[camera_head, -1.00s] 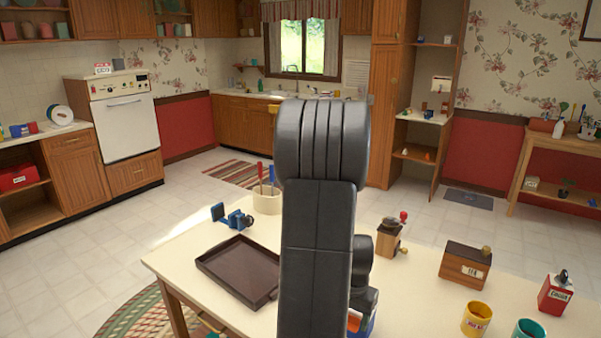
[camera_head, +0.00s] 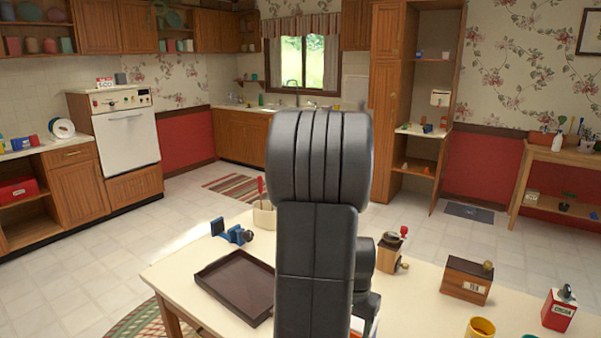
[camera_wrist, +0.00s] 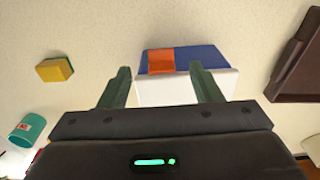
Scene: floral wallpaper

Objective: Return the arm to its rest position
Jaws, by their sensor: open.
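My arm (camera_head: 315,240) stands in the middle of the head view, its dark grey elbow raised above the table and its forearm hanging down. The head view hides my gripper behind the arm. In the wrist view my gripper (camera_wrist: 161,78) is open, with its two green-grey fingers apart. A blue and white box-like thing with an orange patch (camera_wrist: 205,58) lies beyond and between the fingers. I cannot tell whether the fingers touch it.
The cream table (camera_head: 190,262) bears a brown tray (camera_head: 236,284), a blue vise (camera_head: 232,232), a coffee grinder (camera_head: 391,254), a wooden box (camera_head: 466,279), a red tin (camera_head: 558,309) and a yellow mug (camera_head: 480,328). The wrist view shows a teal mug (camera_wrist: 27,130).

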